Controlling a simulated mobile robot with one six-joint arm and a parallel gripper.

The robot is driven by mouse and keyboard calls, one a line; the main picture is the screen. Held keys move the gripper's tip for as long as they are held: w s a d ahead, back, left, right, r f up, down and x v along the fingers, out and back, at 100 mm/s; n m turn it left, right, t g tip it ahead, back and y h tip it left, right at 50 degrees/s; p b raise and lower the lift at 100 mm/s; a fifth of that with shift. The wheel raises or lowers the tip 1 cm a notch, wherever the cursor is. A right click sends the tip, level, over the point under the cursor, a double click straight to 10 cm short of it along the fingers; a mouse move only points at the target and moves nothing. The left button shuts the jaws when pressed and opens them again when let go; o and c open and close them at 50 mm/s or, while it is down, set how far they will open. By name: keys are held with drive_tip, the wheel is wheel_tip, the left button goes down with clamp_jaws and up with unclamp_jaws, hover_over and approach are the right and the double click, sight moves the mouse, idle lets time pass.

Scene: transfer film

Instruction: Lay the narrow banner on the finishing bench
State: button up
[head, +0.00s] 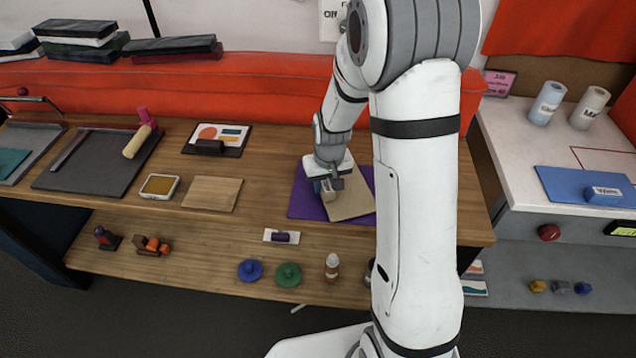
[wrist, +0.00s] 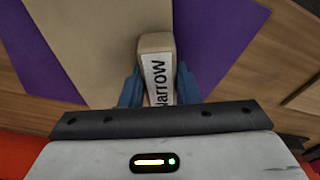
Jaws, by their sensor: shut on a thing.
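My gripper (head: 327,187) is over the purple sheet on the wooden bench (head: 265,185). In the wrist view its blue fingers (wrist: 160,92) are shut on a small tan block with a white label reading "narrow" (wrist: 156,60). The block lies over a tan sheet (head: 350,203), which lies on the purple sheet (head: 306,200). The tan sheet also shows in the wrist view (wrist: 85,40). I cannot tell whether the block is fixed to the tan sheet. My arm hides part of the bench. Which surface is the finishing bench is not marked in view.
A white counter (head: 510,140) at right holds a blue sheet (head: 560,181) with a block labelled "Wide" (head: 604,193) and two rolls.

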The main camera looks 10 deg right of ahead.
drive_tip(key=shift+f, duration=0.2)
drive_tip(key=o, duration=1)
drive_tip(key=shift+o, duration=0.2)
drive_tip(key=shift+r, duration=0.1)
